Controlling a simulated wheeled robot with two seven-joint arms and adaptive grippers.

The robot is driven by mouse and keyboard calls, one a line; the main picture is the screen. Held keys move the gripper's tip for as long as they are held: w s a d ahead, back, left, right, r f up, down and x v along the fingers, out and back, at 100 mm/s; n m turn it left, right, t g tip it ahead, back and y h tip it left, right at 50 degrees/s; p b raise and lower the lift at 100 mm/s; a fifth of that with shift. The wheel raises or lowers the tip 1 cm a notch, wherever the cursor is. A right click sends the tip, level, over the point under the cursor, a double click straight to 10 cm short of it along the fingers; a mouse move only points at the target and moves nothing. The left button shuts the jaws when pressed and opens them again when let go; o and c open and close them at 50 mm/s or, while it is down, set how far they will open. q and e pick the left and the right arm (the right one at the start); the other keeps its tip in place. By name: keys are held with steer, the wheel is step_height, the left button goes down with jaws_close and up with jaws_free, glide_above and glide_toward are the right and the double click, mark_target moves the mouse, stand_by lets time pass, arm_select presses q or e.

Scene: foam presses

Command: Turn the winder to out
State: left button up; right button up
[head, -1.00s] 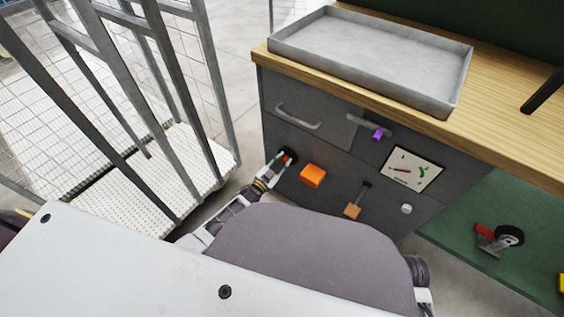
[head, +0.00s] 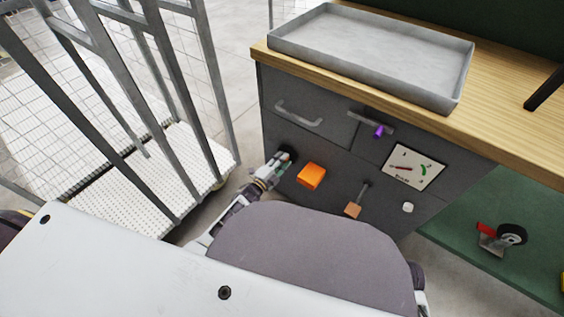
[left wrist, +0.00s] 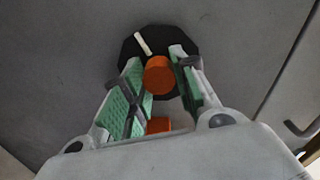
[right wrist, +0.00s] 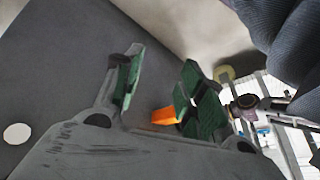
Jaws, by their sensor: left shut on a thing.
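The winder is a black disc (head: 287,153) on the grey cabinet front, left of the orange box. In the left wrist view the disc (left wrist: 128,52) carries a white mark at its upper left and an orange knob (left wrist: 159,75). My left gripper (head: 277,161) reaches the disc, and in its wrist view the fingers (left wrist: 160,85) are shut on the orange knob from both sides. A second orange piece shows lower between the fingers; I cannot tell what it is. My right gripper (right wrist: 158,85) is open in its wrist view, with an orange piece (right wrist: 165,116) visible between its fingers, apparently untouched.
The cabinet front holds an orange box (head: 311,176), a lever with a tan block (head: 353,209), a purple handle (head: 379,131), a white knob (head: 407,208) and a dial (head: 414,167). A grey tray (head: 375,55) lies on top. A wire cage trolley (head: 150,180) stands left.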

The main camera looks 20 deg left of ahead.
arm_select(q)
steer(key=m+b, duration=0.1)
steer(key=m, duration=0.4)
steer(key=shift+s+d+f+m+b, duration=0.1)
steer(key=shift+d+f+m+b, duration=0.1)
steer(key=shift+m+b, duration=0.2)
arm_select(e)
steer(key=shift+t+y, duration=0.3)
steer(key=shift+t, duration=0.1)
steer(key=f, duration=0.4)
steer(key=shift+a+f, duration=0.2)
steer(key=shift+w+a+r, duration=0.1)
steer(key=shift+a, duration=0.1)
